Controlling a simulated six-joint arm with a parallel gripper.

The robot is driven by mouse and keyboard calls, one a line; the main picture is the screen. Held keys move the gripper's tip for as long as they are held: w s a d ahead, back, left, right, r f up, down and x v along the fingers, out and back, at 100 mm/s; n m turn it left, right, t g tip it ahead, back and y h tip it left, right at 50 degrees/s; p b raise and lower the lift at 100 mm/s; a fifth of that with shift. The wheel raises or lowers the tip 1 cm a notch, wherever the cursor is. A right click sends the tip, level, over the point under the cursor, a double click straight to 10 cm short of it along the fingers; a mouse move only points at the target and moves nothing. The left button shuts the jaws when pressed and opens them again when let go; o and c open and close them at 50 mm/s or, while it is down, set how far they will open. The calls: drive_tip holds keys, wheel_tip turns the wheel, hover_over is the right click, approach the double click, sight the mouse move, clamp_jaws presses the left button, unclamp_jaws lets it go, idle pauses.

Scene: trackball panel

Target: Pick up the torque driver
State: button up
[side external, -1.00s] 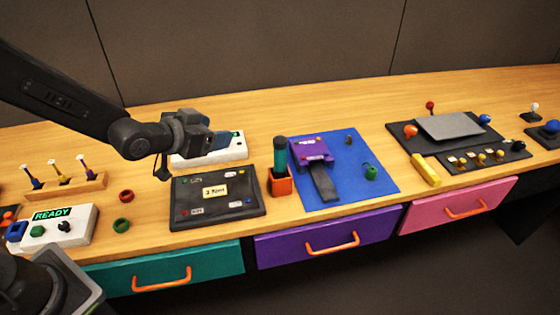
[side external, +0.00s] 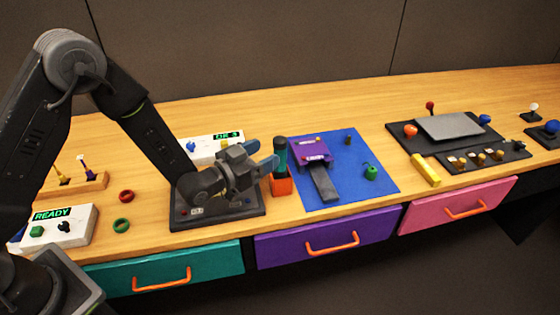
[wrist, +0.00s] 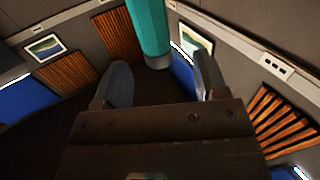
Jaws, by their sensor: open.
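The torque driver (side external: 280,151), a teal cylinder with dark bands, stands upright in an orange holder (side external: 282,186) left of the blue mat. In the wrist view its teal body (wrist: 149,30) shows at the top, lined up with the gap between my fingers. My gripper (side external: 264,158) is open and level, just left of the driver, its blue-grey fingers pointing at it. Both fingers also show in the wrist view (wrist: 163,76) with nothing clamped. I cannot tell whether the driver is between the fingertips or just beyond them.
A dark panel (side external: 240,211) lies under my gripper. A white box (side external: 206,155) is behind it. The purple device (side external: 312,151) on the blue mat (side external: 379,185) stands close to the driver's right. Bare wood (side external: 310,112) lies behind.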

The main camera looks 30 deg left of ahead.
sight(286, 144)
drive_tip(key=shift+d+x, duration=0.1)
drive_tip(key=shift+x, duration=1.7)
drive_tip(key=shift+d+x, duration=0.15)
drive_tip(key=shift+x, duration=1.65)
drive_tip(key=shift+s, duration=0.1)
